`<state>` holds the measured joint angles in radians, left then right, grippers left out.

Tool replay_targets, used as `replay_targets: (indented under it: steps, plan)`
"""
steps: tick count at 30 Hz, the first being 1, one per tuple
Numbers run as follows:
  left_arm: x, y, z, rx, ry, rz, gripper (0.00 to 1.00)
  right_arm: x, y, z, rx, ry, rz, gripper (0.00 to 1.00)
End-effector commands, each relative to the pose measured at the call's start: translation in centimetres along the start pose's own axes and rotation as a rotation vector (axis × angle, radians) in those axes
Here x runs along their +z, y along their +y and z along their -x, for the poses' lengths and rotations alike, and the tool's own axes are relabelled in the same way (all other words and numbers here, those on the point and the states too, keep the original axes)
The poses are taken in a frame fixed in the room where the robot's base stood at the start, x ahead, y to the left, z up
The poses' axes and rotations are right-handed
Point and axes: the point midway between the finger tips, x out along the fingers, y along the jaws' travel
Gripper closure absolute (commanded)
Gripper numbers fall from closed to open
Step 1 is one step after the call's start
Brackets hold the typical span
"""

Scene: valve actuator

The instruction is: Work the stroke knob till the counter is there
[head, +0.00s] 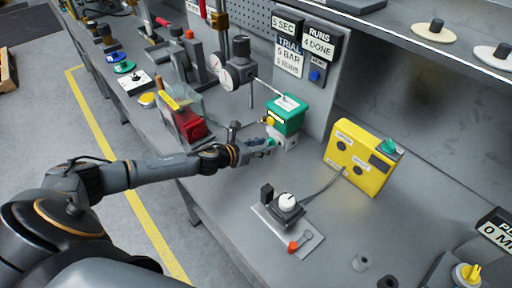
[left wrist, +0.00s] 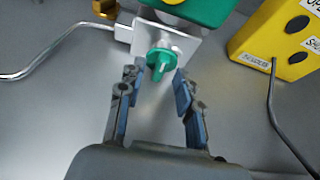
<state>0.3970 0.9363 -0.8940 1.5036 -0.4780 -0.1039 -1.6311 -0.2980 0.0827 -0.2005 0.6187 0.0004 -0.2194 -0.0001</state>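My left gripper (head: 258,147) reaches to the foot of the green actuator box (head: 287,112). In the left wrist view the gripper (left wrist: 156,84) is open, with a green knob (left wrist: 160,61) between and just beyond its fingertips. Gaps show on both sides of the knob, so the fingers seem not to touch it. The knob sits on a white block (left wrist: 172,42) under the green housing. No label on this knob is readable. The counter sign (head: 319,38) reads "RUNS 4 DONE". The trial card (head: 289,57) reads "TRIAL 5 BAR 5 RUNS". My right gripper is out of view.
A yellow box (head: 357,163) with dark buttons and a green top knob stands right of the actuator, its cable running forward. A white-knobbed unit (head: 288,204) on a plate is nearer. A red block (head: 188,122) stands left.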

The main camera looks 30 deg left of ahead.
Motion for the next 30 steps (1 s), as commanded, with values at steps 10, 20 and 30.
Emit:
replay_targets:
  steps: [10, 20, 30]
  plan:
    - [-0.3, 0.0, 5.5, 0.000, 0.005, -0.002, 0.65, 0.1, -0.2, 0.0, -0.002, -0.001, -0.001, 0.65]
    - [-0.2, 0.0, 9.9, 0.000, 0.004, 0.002, 0.65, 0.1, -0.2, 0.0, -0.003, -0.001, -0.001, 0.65]
    - [0.0, 0.0, 11.7, 0.000, 0.001, 0.000, 0.65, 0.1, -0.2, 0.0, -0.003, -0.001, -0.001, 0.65]
